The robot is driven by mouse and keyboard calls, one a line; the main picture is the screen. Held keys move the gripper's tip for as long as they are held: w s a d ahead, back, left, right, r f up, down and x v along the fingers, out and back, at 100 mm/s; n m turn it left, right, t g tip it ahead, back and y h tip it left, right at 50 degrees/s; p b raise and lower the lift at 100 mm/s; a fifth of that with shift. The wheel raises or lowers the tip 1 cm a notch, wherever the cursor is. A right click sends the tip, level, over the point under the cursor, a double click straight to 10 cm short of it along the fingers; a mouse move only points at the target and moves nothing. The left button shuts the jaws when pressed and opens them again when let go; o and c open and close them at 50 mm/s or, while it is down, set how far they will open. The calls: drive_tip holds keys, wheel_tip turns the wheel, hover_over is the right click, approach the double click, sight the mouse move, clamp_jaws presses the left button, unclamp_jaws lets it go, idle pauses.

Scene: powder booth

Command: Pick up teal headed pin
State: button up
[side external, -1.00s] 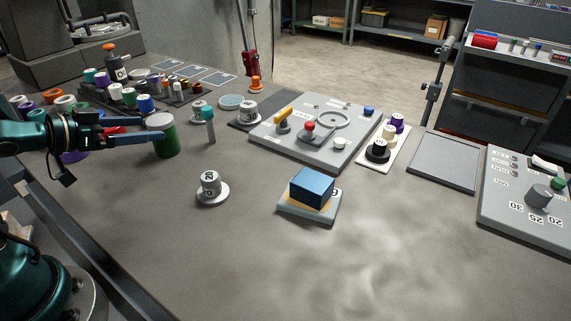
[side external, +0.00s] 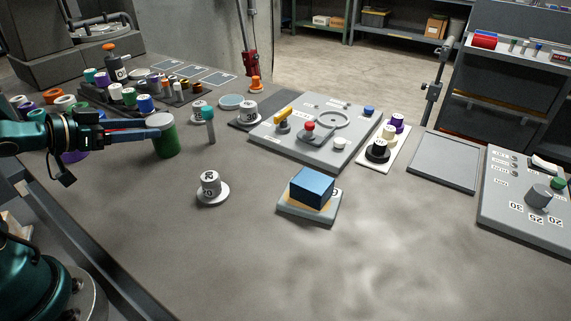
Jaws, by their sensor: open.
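The teal-headed pin (side external: 208,128) stands upright on the table in the side external view, with a teal cap on a grey shaft. My gripper (side external: 158,133) is to the left of the pin and apart from it, pointing right. Its fingers are open but line up one behind the other in this view, so the gap between them is hidden. The fingers overlap the green jar with a pale lid (side external: 167,145) in the picture. I cannot tell whether they touch it. Nothing shows held in the fingers.
A grey panel with a yellow handle and red knob (side external: 262,137) lies right of the pin. A numbered weight on a white disc (side external: 211,196) and a blue block on a stand (side external: 312,188) are nearer. Several coloured spools crowd the left.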

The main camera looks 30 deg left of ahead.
drive_tip(key=shift+r, duration=0.15)
wheel_tip(320, 180, up, 6)
drive_tip(key=n+y, duration=0.4)
drive_tip(key=y, duration=0.1)
hover_over(203, 111)
drive_tip(key=shift+g, duration=0.3)
drive_tip(key=f, duration=0.2)
drive_tip(key=s+f, duration=0.1)
drive_tip(key=f, duration=0.1)
drive_tip(key=shift+d+f, duration=0.2)
drive_tip(key=shift+f, duration=0.15)
drive_tip(key=shift+w+f, duration=0.15)
drive_tip(key=shift+f, duration=0.25)
drive_tip(key=shift+x, duration=2.4)
drive_tip(key=shift+r, duration=0.1)
clamp_jaws()
